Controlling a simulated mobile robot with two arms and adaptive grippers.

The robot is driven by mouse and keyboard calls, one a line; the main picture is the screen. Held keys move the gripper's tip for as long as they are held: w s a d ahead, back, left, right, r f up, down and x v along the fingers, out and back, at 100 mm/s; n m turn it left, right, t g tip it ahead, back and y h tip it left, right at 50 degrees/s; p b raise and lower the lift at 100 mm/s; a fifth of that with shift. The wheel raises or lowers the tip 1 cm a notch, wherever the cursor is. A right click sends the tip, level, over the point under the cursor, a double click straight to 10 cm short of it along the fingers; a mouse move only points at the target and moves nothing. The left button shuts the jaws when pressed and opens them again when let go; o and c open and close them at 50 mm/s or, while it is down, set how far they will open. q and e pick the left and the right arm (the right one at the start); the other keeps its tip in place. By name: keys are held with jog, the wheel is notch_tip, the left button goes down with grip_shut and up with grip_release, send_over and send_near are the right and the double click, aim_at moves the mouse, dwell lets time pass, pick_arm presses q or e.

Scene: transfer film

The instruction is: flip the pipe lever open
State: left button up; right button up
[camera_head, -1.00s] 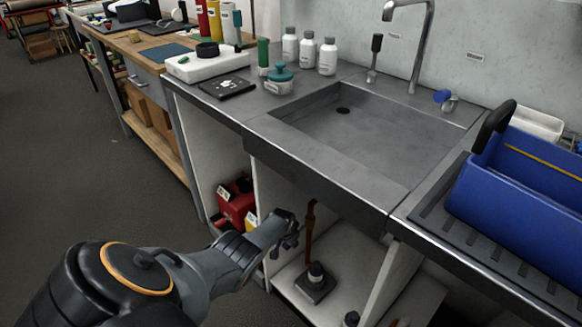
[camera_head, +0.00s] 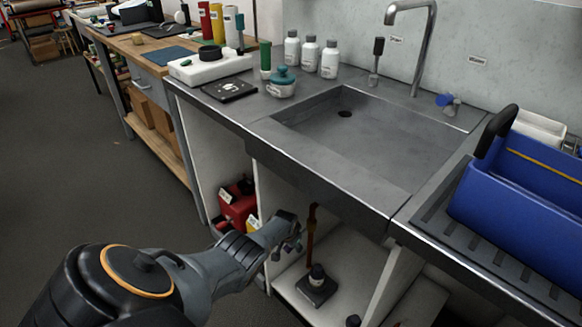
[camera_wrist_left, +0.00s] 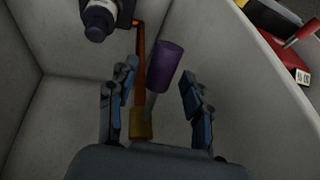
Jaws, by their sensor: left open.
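In the left wrist view, a pale lever with a purple grip (camera_wrist_left: 165,66) rises from a brass valve body (camera_wrist_left: 141,124) on an orange-brown pipe (camera_wrist_left: 139,60). My left gripper (camera_wrist_left: 158,82) is open, with one finger on each side of the lever; I see no clear contact. In the head view, the left gripper (camera_head: 291,241) is at the opening under the sink, beside the upright pipe (camera_head: 311,232). The lever is hidden there behind the gripper. My right gripper is not in view.
White cabinet walls (camera_head: 267,196) flank the opening closely. A black-based object (camera_head: 317,287) stands on the cabinet floor. Red containers (camera_head: 237,204) sit in the left compartment. The sink (camera_head: 360,143) is above, and a blue crate (camera_head: 515,205) is at right.

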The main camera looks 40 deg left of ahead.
pick_arm(q)
jog(key=shift+s+r, duration=0.1)
jog(key=shift+r, duration=0.35)
jog(key=v, duration=1.1)
jog(key=s+d+f+m+g, duration=0.1)
jog(key=s+d+f, duration=1.1)
jog(key=s+f, duration=0.3)
jog(key=s+d+f+m+g+h, duration=0.1)
jog(key=s+d+f, duration=0.3)
jog(key=s+d, duration=0.35)
jog(key=s+d+f+h, duration=0.1)
jog(key=s+d+f, duration=0.3)
jog(key=s+d, duration=0.4)
jog(key=s+a+r+p, duration=0.2)
jog(key=s+p, duration=0.4)
jog(key=p, duration=0.1)
jog(key=s+a+r+p, duration=0.1)
jog(key=s+r+p, duration=0.1)
jog(key=s+p, duration=0.5)
jog(key=shift+a+r+g, duration=0.25)
jog(key=shift+a+g, duration=0.15)
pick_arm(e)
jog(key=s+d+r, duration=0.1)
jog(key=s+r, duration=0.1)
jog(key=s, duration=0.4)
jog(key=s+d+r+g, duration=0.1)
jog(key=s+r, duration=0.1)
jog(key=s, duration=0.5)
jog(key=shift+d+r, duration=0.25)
